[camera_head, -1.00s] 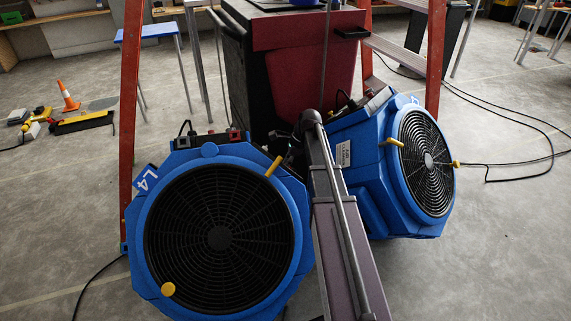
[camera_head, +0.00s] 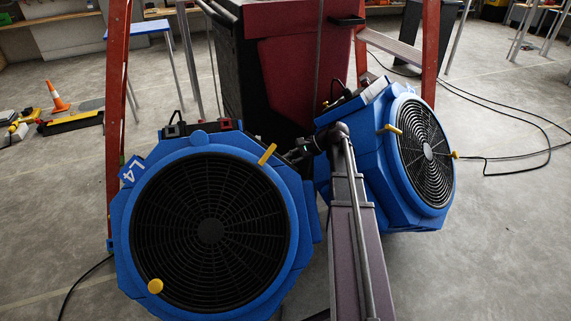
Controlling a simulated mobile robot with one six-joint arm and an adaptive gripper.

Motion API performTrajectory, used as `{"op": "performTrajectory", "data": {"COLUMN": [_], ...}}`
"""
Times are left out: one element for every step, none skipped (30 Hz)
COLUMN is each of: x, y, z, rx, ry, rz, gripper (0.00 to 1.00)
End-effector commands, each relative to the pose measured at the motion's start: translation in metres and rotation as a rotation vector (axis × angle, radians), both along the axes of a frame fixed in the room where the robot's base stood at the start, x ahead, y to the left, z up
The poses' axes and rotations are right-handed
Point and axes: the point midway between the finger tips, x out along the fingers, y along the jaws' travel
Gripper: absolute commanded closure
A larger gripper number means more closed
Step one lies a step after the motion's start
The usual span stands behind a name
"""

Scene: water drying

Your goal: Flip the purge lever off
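I cannot make out which part is the purge lever. A blue air mover marked L4 (camera_head: 125,200) stands at the left, its black round grille facing me. It has a yellow peg (camera_head: 267,154) at upper right and a yellow knob (camera_head: 155,286) at lower left. A second blue air mover (camera_head: 352,180) stands at the right, turned rightward, also with a yellow peg (camera_head: 393,129). My arm reaches up between them. My gripper (camera_head: 296,154) is small and dark behind the left unit's upper right edge, by its yellow peg. Its fingers are too hidden to read.
A red and black cabinet (camera_head: 300,70) stands right behind both air movers. Orange ladder legs (camera_head: 118,110) rise on either side. Black cables (camera_head: 510,150) lie on the floor at right. A traffic cone (camera_head: 57,97) stands at left. Open floor lies at right.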

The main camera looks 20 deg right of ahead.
Motion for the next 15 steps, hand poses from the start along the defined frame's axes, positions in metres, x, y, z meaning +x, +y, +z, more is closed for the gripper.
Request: {"op": "performTrajectory", "data": {"x": [-0.0024,-0.0031,-0.0036,-0.0041,-0.0043,-0.0048,-0.0051,-0.0054,-0.0057,-0.0061,-0.0063,-0.0065,-0.0065,-0.0067,-0.0068], "y": [-0.0015,-0.002,-0.0024,-0.0029,-0.0032,-0.0036,-0.0039,-0.0042,-0.0044,-0.0046,-0.0049,-0.005,-0.0051,-0.0052,-0.0053], "z": [-0.0066,-0.0068,-0.0068,-0.0069,-0.0068,-0.0067,-0.0067,-0.0064,-0.0061,-0.0059,-0.0058,-0.0056,-0.0054,-0.0052,-0.0049], "rx": [0.009,0.016,0.026,0.031,0.037,0.044,0.048,0.052,0.057,0.06,0.062,0.063,0.065,0.066,0.067], "ry": [-0.022,-0.036,-0.054,-0.067,-0.079,-0.093,-0.102,-0.11,-0.118,-0.125,-0.129,-0.134,-0.137,-0.139,-0.141], "rz": [0.016,0.025,0.037,0.044,0.051,0.059,0.065,0.071,0.076,0.08,0.082,0.086,0.087,0.089,0.09], "gripper": [1.0,1.0,1.0,1.0,1.0,1.0,1.0,1.0,1.0,1.0,1.0,1.0,1.0,1.0,1.0]}}
